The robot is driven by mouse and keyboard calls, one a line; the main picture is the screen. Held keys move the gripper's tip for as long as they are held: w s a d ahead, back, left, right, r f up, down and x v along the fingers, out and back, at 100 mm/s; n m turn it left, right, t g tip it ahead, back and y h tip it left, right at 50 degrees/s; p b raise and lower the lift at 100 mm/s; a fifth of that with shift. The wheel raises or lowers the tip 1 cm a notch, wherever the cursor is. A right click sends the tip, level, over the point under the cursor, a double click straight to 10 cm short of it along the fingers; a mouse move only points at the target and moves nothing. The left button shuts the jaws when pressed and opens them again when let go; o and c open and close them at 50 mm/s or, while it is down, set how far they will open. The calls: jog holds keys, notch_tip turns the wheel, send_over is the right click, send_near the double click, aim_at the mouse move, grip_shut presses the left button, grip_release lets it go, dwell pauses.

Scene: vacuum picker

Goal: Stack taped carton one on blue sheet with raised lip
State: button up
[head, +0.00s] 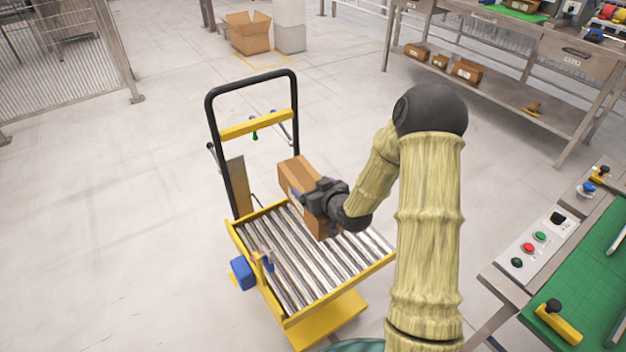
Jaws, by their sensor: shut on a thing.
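A brown carton (297,174) is over the roller bed of the yellow cart in the head view. My gripper (308,199) is shut on it, and my dark wrist hides part of its side. I cannot tell whether the carton touches the rollers or hangs just above them. Tape on it is too small to make out. No blue sheet with a raised lip can be made out in this view.
The yellow cart (237,245) has metal rollers and a tall black handle (211,130). A green-topped workbench (595,285) with buttons stands at the right. A shelved table (500,75) is behind, and an open box (248,37) stands far back.

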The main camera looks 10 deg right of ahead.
jog(key=s+d+r+m+h+p, duration=0.1)
jog(key=s+r+h+p, duration=0.1)
jog(key=r+p, duration=0.9)
jog(key=s+d+r+m+h+p, duration=0.1)
jog(key=s+r+p, duration=0.4)
jog(key=r+p, duration=0.6)
jog(key=m+h+p, duration=0.1)
jog(key=p, duration=1)
jog(key=shift+s+m+t, duration=0.3)
jog(key=shift+t, duration=0.1)
jog(key=shift+d+f, duration=0.1)
jog(key=shift+w, duration=0.1)
